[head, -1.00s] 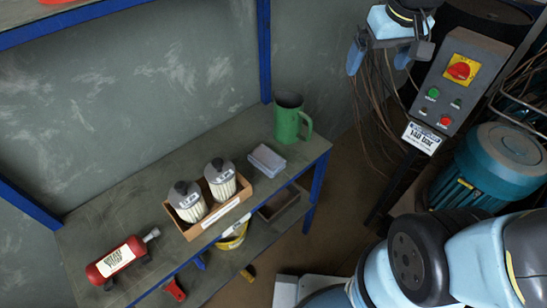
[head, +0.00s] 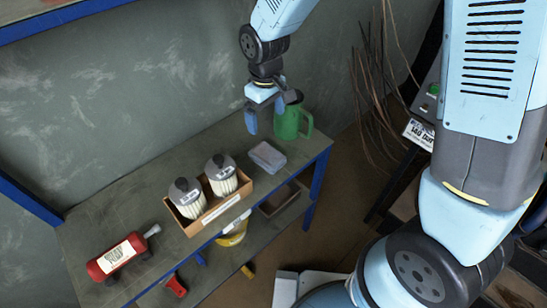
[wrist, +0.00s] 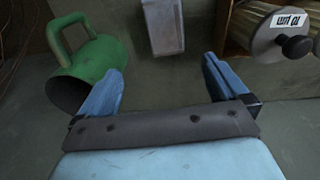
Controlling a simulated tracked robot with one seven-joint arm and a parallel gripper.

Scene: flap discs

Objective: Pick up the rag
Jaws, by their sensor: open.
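The rag (head: 267,156) is a small folded grey-blue cloth lying flat on the upper shelf board, between the filter box and the green jug. My gripper (head: 266,120) is open and empty, above the back of the shelf, behind the rag and beside the jug. In the wrist view the rag (wrist: 163,25) shows at the top middle, beyond the two blue fingertips (wrist: 160,72) and roughly lined up with the gap between them. The gripper is apart from the rag. Its far end is cut off by the wrist frame.
A green jug (head: 290,120) stands close beside my gripper; it also shows in the wrist view (wrist: 96,62). An open box (head: 212,216) with two filters (head: 221,174) stands left of the rag. A red cylinder tool (head: 115,256) lies further left. The shelf board (head: 120,200) has bare room behind the box.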

